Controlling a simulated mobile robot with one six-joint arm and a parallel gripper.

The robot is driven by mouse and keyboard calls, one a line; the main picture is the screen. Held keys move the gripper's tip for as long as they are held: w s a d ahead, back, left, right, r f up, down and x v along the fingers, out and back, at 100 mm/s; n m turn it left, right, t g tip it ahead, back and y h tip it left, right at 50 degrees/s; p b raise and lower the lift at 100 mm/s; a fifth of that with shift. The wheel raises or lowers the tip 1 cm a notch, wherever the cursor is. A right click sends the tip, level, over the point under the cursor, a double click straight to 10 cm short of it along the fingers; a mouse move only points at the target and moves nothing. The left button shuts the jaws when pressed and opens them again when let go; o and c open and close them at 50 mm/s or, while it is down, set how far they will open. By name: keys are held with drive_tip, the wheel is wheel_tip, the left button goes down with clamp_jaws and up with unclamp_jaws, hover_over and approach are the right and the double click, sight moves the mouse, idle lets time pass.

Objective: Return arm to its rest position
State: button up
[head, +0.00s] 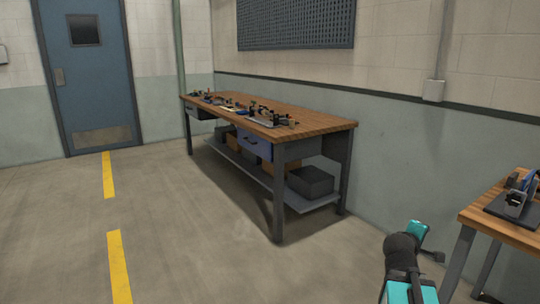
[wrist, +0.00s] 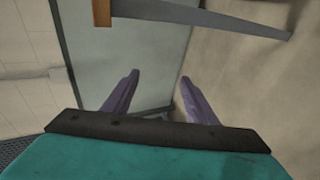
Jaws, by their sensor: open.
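My arm (head: 405,265), teal and black, rises at the lower right of the head view, in front of the wall and left of the small table. Its fingertips cannot be made out there. In the wrist view, the two dark purple fingers of my gripper (wrist: 160,76) stand apart with nothing between them. Beyond them show the lower wall and the floor.
A small wooden table (head: 480,217) with a device (head: 515,205) on it stands close to the right of my arm. A long workbench (head: 320,122) bearing tools stands along the wall. The floor (head: 190,250) at left is clear up to the blue door (head: 95,90).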

drive_tip(key=s+a+f+g+y+p, duration=0.25)
drive_tip(key=s+a+f+p, duration=0.3)
drive_tip(key=a+f, duration=0.4)
drive_tip(key=s+a+f+g+y+p, duration=0.3)
drive_tip(key=a+f+p, duration=0.35)
drive_tip(key=f, duration=0.65)
drive_tip(key=s+a+f+m+g+y+p, duration=0.1)
drive_tip(key=s+a, duration=0.4)
drive_tip(key=s, duration=0.5)
drive_tip(key=s+a+f+m+g+y+p, duration=0.1)
drive_tip(key=s+a+f+m+g+p, duration=0.3)
drive_tip(key=s, duration=0.6)
drive_tip(key=s+a+f+m+g+y+p, duration=0.2)
drive_tip(key=s+a+f, duration=0.4)
drive_tip(key=s, duration=0.5)
drive_tip(key=shift+a+m+g+p, duration=0.2)
drive_tip(key=shift+m+g+p, duration=0.2)
drive_tip(key=shift+g+p, duration=0.45)
drive_tip(key=shift+c, duration=0.4)
